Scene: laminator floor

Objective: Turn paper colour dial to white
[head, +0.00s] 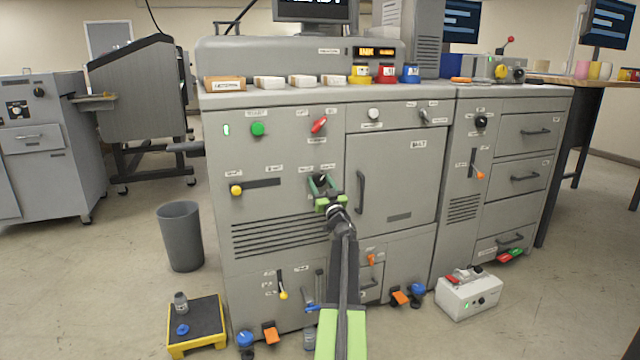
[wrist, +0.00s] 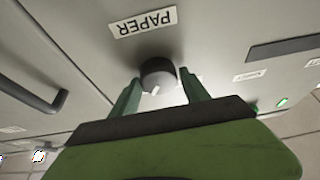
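The paper colour dial is a dark round knob (wrist: 158,72) on the grey machine front, with a small white mark on its near edge. A label reading PAPER (wrist: 143,22), upside down in the wrist view, is beside it. In the head view the dial (head: 320,179) shows dark between my green fingers. My gripper (wrist: 158,88) is open, one finger on each side of the dial, tips close to its sides. I cannot tell whether they touch it. The gripper (head: 322,187) partly hides the dial in the head view. Any colour words around it are unreadable.
A red switch (head: 319,124) and green button (head: 257,129) sit above on the panel. A bin (head: 181,237) and yellow-edged step (head: 196,327) stand on the floor.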

